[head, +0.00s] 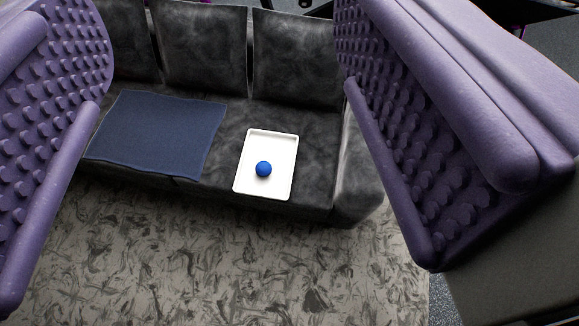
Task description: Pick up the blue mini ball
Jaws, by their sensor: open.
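The blue mini ball (263,169) is a small round ball lying in a white shallow tray (271,140). It sits toward the near half of the tray. The tray rests on the seat of a dark grey sofa (200,52), near its right armrest. My gripper (225,190) shows as two purple, studded fingers at the left and right of the head view. The fingers are wide apart with nothing between them. The ball is seen through the gap, well beyond the fingers. No part of the ball is hidden by them.
A blue cloth (157,133) lies flat on the sofa seat left of the tray. The sofa's right armrest (357,175) rises beside the tray, and back cushions stand behind. The patterned grey floor (200,260) in front of the sofa is clear.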

